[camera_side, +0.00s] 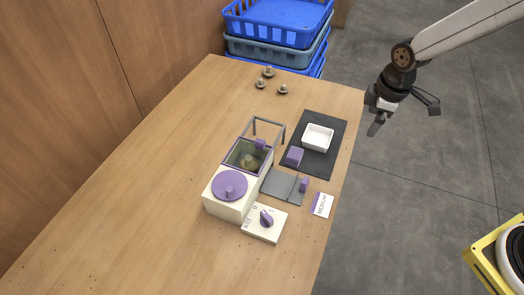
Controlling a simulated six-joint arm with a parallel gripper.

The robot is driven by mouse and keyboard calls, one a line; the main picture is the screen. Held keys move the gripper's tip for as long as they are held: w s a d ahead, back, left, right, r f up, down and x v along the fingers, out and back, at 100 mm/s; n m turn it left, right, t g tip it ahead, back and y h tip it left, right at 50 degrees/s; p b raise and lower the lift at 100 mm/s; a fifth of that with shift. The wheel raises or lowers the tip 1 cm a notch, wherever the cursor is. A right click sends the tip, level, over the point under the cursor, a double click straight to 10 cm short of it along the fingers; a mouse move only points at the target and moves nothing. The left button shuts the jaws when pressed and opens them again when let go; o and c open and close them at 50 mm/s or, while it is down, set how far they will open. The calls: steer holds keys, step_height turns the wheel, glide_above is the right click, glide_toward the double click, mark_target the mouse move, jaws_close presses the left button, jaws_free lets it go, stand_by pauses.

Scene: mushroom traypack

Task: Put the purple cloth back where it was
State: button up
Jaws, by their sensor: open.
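A small purple block-like piece (295,156), which may be the folded purple cloth, lies on the dark mat (325,163) at the mat's left side. It is next to a white square tray (318,137), which looks empty. My gripper (404,114) is open and empty, up in the air to the right of the table, clear of the mat and of everything on it. A smaller purple piece (260,144) sits at the far edge of an open-topped bin with a mushroom inside; I cannot tell whether it is cloth or a handle.
A cream machine (229,202) with a purple round lid stands mid-table. Nearby are a grey hinged plate (280,185) with a purple knob, a dial box (265,222) and a MEDIUM card (321,205). Mushrooms (268,72) lie at the back. The left of the table is clear.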

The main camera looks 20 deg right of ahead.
steer(key=s+d+r+m+t, duration=0.1)
steer(key=s+d+m, duration=0.3)
steer(key=s+m, duration=0.6)
steer(key=shift+s+d, duration=0.4)
steer(key=shift+s, duration=0.15)
